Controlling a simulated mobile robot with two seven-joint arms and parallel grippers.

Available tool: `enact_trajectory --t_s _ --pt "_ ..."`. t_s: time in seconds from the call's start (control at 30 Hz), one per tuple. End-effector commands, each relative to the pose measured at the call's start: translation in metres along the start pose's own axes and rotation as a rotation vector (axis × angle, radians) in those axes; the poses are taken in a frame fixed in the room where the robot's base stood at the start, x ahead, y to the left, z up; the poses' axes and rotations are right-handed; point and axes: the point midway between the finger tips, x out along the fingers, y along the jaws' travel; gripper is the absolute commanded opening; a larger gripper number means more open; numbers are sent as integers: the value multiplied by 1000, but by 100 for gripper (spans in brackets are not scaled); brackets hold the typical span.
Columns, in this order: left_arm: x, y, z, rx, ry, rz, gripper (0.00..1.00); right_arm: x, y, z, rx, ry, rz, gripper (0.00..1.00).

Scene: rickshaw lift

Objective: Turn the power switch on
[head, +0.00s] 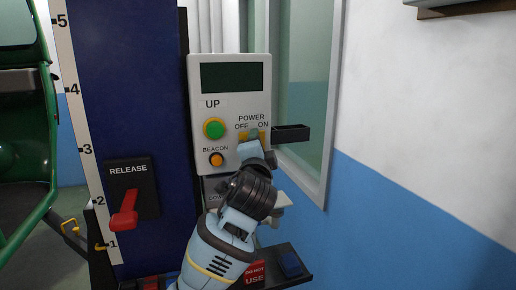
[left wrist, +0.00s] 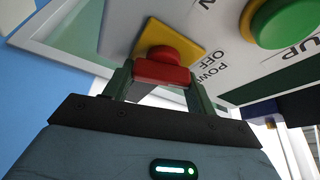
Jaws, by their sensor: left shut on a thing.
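The light grey control panel (head: 177,160) carries the labels POWER, OFF and ON. Below them is the power switch, a red knob (left wrist: 162,68) on a square yellow plate (left wrist: 178,36), seen clearly in the left wrist view. In the head view my left gripper (head: 252,138) covers most of the switch. In the left wrist view the two fingers of my left gripper (left wrist: 155,84) stand on either side of the red knob and are shut on it. I cannot tell whether the knob points to OFF or ON. My right gripper is not in view.
The panel also has a dark display (head: 232,76), a green UP button (head: 214,128) and an orange BEACON button (head: 216,160). A dark bracket (head: 291,133) juts out at its right. A red RELEASE lever (head: 124,213) is at left, beside a green vehicle frame (head: 48,120).

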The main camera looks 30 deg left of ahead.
Motion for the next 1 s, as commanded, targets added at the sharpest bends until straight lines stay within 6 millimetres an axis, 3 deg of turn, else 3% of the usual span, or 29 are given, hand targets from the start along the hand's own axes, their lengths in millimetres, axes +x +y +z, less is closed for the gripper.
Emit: enact_trajectory --t_s 1.0 --pt "-1 4 2 826 -1 342 34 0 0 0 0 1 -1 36"
